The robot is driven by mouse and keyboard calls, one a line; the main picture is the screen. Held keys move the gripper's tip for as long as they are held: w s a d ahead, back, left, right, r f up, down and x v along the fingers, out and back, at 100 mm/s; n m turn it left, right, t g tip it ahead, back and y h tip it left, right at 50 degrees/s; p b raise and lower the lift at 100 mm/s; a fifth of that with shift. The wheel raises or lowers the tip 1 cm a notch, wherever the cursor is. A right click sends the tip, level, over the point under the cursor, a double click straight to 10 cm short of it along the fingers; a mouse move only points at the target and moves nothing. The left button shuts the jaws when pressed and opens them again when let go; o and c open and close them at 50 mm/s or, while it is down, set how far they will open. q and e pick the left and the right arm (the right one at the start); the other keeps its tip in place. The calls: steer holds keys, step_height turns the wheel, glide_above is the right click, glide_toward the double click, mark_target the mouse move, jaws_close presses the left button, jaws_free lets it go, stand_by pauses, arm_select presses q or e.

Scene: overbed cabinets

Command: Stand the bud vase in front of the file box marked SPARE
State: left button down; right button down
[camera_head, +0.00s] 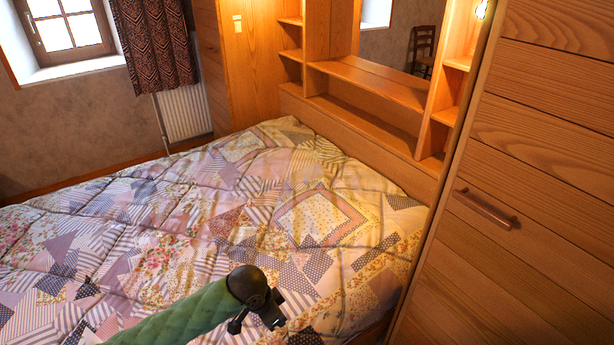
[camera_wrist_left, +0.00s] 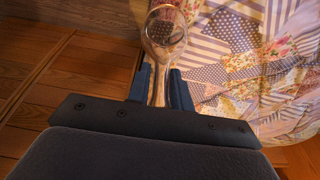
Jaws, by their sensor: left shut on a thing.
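The bud vase (camera_wrist_left: 164,32) is clear glass with a rounded wide part and a narrow neck, seen in the left wrist view. My left gripper (camera_wrist_left: 160,88) is shut on the narrow part, one dark finger on each side. The wide part reaches out beyond the fingers. In the head view the dark end of my green left arm (camera_head: 258,292) is over the bed's near side; the vase cannot be made out there. No file box and no SPARE marking show. My right gripper is not in view.
A bed with a patchwork quilt (camera_head: 160,235) fills the middle. Behind it a wooden shelf unit (camera_head: 365,82) has empty visible shelves. A tall wooden cabinet door with a bar handle (camera_head: 486,208) stands close at the right. A window and curtain (camera_head: 155,45) are at the far left.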

arm_select(q)
steer(key=w+a+r+n+y, duration=0.1)
steer(key=w+a+r+n, duration=0.2)
steer(key=a+r+n, duration=0.2)
steer(key=w+a+r+n+t+y, duration=0.1)
steer(key=w+a+r+n, duration=0.3)
steer(key=a+r+n, duration=0.1)
steer(key=shift+a+r+n+y, duration=0.4)
steer(key=shift+a+n, duration=0.2)
steer(key=shift+a, duration=0.6)
steer(key=shift+w, duration=0.1)
